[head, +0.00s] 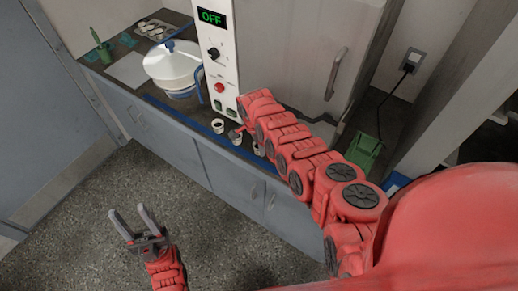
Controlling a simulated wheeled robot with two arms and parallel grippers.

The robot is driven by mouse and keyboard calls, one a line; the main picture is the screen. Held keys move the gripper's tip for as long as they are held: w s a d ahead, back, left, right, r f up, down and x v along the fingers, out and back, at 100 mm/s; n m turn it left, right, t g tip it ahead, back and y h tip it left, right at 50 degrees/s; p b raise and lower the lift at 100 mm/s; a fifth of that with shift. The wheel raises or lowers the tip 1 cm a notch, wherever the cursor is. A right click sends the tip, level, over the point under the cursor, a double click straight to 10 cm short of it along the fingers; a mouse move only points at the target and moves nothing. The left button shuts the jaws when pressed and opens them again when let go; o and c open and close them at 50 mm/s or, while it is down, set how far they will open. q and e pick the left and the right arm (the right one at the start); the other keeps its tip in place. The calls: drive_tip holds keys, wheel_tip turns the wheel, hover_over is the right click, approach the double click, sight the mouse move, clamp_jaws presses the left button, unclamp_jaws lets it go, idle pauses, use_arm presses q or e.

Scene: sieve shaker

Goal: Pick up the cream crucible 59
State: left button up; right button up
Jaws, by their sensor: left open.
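Small cream crucibles stand in a row along the counter's front edge: one at the left (218,126), one in the middle (236,138) and one at the right (258,149). No number is readable, so I cannot tell which is 59. My right arm reaches over the counter, and its gripper (238,131) is at the middle crucible, small and partly hidden by the arm. I cannot tell whether its jaws touch or hold that crucible. My left gripper (130,211) is open and empty above the floor, away from the counter.
A white furnace panel (218,55) reading OFF stands behind the crucibles. A white pot-like vessel with blue parts (172,65) stands left of it. A tray of small cups (157,28) is at the back left. A green object (364,151) lies right of my arm.

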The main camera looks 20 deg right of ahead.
clamp_jaws()
drive_tip(key=shift+w+r, duration=0.1)
drive_tip(key=shift+r, duration=0.15)
